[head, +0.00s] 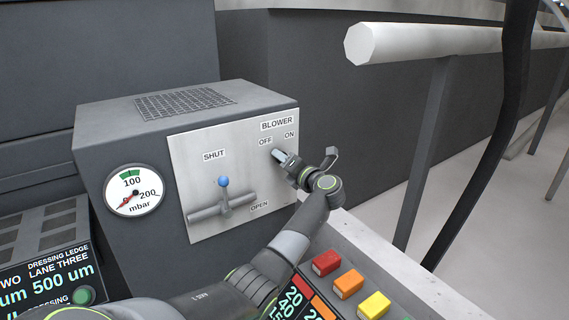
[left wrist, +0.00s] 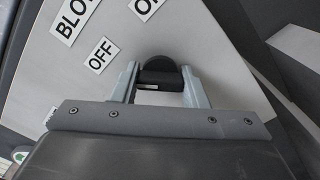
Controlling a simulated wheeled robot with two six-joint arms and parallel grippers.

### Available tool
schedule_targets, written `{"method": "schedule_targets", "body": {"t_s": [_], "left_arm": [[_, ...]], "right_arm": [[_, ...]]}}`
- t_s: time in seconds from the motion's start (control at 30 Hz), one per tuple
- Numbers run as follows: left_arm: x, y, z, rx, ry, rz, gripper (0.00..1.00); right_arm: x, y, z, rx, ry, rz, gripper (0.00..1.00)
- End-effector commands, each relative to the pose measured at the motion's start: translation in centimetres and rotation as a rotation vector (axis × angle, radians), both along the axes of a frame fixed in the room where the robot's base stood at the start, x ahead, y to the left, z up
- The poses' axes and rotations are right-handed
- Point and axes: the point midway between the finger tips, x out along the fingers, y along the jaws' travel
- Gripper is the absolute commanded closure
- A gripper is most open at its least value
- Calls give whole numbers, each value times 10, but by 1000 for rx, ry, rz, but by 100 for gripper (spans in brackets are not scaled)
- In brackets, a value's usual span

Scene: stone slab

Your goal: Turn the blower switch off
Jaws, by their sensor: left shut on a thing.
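The blower switch is a dark knob, seen in the left wrist view (left wrist: 158,73) between my left gripper's two fingers. My left gripper (left wrist: 158,85) is shut on it. In the head view my left gripper (head: 281,157) is at the panel just below the OFF label (head: 265,141) and the ON label (head: 289,134), under the BLOWER label (head: 277,124). There the fingers cover most of the switch, so I cannot tell which way it points. The OFF label also shows in the left wrist view (left wrist: 102,55). My right gripper is not in view.
A lever with a blue ball (head: 223,182) stands on the same panel (head: 183,150), left of my gripper, between SHUT and OPEN labels. A pressure gauge (head: 134,190) is further left. Red, orange and yellow buttons (head: 348,284) lie lower right. A white rail (head: 450,42) runs upper right.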

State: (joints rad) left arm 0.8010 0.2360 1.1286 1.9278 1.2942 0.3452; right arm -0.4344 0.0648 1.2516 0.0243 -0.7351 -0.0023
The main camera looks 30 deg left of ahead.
Motion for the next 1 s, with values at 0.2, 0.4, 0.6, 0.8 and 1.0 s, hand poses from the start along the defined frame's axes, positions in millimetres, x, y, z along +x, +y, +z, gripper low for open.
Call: {"method": "schedule_targets", "body": {"t_s": [0.2, 0.4, 0.6, 0.8, 1.0], "left_arm": [[0, 0, -3, -9, -7, 0, 83], [0, 0, -3, -9, -6, 0, 83], [0, 0, -2, -7, -7, 0, 39], [0, 0, -1, -5, -8, 1, 38], [-3, -7, -1, -5, -7, -1, 38]], "right_arm": [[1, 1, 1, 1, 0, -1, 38], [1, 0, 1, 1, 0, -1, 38], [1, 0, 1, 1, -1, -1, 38], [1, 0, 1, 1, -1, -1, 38], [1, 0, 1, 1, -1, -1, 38]]}}
